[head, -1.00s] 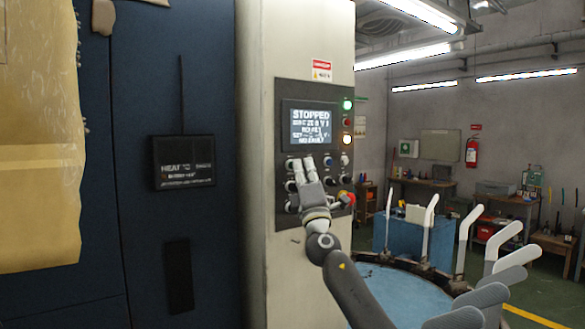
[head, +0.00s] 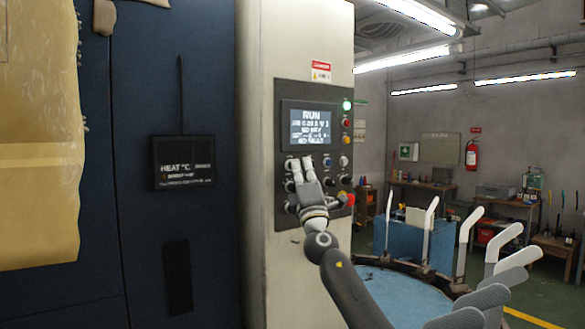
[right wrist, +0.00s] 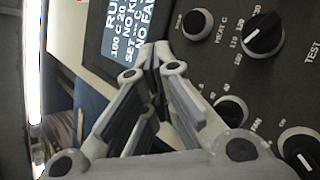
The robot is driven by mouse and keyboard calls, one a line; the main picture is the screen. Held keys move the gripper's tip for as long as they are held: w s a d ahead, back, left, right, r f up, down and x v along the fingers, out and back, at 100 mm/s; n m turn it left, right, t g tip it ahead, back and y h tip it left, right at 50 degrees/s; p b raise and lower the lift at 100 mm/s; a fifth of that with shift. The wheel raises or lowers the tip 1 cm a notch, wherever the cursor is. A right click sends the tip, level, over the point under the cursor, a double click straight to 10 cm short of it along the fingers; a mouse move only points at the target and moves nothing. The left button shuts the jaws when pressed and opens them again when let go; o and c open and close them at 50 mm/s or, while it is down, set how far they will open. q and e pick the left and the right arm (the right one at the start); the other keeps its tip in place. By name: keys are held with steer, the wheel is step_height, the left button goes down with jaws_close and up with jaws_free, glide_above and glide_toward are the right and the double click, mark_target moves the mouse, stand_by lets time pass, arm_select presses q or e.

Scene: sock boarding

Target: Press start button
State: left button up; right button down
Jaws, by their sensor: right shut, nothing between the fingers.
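The dark control panel (head: 282,110) is on the pale column. Its screen (head: 311,125) reads RUN in the top line; it also shows in the right wrist view (right wrist: 118,35). My right gripper (head: 300,162) is shut and empty, its fingertips at the panel just below the screen's lower left. In the right wrist view my fingertips (right wrist: 155,50) overlap the screen's lower edge. Any button behind the fingertips is hidden, and I cannot tell whether they touch it. My left gripper is out of view.
Lamps, including a lit green one (head: 347,105), line the panel's right edge. Knobs sit below the screen, with a red button (head: 349,199) beside my right gripper. A round blue table (head: 400,295) with upright foot-shaped boards (head: 465,235) stands to the right.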

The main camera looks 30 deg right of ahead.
steer(key=shift+y, duration=0.3)
steer(key=shift+s+p, duration=0.7)
steer(key=shift+s, duration=0.1)
steer(key=s+p, duration=0.3)
steer(key=s, duration=0.2)
steer(key=shift+d, duration=0.2)
steer(key=shift+f, duration=0.1)
stand_by(0.5)
